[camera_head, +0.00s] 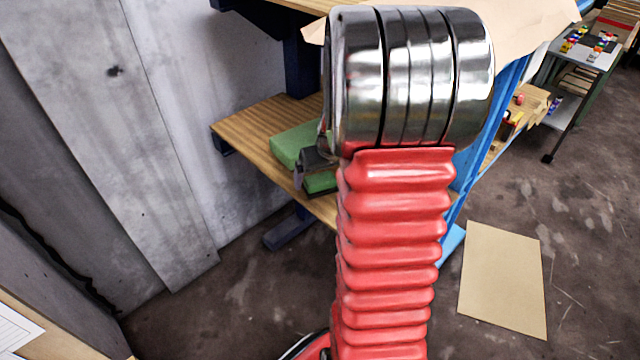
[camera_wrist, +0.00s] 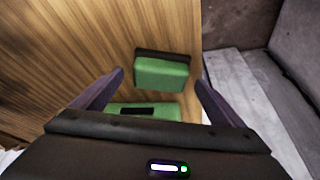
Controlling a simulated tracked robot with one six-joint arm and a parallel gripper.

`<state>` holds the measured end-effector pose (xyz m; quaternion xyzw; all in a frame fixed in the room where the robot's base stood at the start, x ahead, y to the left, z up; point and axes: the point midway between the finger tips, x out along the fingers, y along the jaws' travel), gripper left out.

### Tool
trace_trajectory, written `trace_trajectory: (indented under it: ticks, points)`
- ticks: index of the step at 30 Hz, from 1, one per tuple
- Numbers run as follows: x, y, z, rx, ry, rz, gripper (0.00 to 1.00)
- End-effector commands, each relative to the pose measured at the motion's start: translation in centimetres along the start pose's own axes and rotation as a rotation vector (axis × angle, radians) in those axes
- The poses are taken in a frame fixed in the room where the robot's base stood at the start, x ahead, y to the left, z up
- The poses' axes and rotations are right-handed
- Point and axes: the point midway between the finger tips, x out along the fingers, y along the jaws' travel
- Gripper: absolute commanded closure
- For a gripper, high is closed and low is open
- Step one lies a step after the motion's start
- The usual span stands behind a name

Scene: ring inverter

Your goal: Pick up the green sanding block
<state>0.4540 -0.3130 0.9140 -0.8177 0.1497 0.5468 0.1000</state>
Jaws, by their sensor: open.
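The green sanding block (camera_wrist: 163,73), with a dark layer along one side, lies on the wooden shelf board. In the wrist view it sits ahead of and between the fingertips of my gripper (camera_wrist: 160,80), with no visible contact. In the head view the block (camera_head: 320,182) shows just below my gripper (camera_head: 306,174), partly hidden by it and my arm. My gripper is open and empty, its two purple fingers spread.
A second, larger green object (camera_head: 291,146) lies close by on the shelf (camera_head: 245,125). In the wrist view it has a dark slot and is partly covered by my gripper's body. A concrete wall (camera_head: 175,100) stands left; blue uprights are at right.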

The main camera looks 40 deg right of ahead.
Motion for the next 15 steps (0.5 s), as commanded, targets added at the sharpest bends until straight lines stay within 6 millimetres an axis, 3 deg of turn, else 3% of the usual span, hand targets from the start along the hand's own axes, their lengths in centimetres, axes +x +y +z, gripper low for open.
trace_trajectory:
  ticks: [6, 15]
  points:
    - [1.9, 0.0, 0.0, -0.001, 0.0, 0.0, 0.08]
    - [2.1, 0.0, 0.0, -0.001, 0.001, 0.0, 0.08]
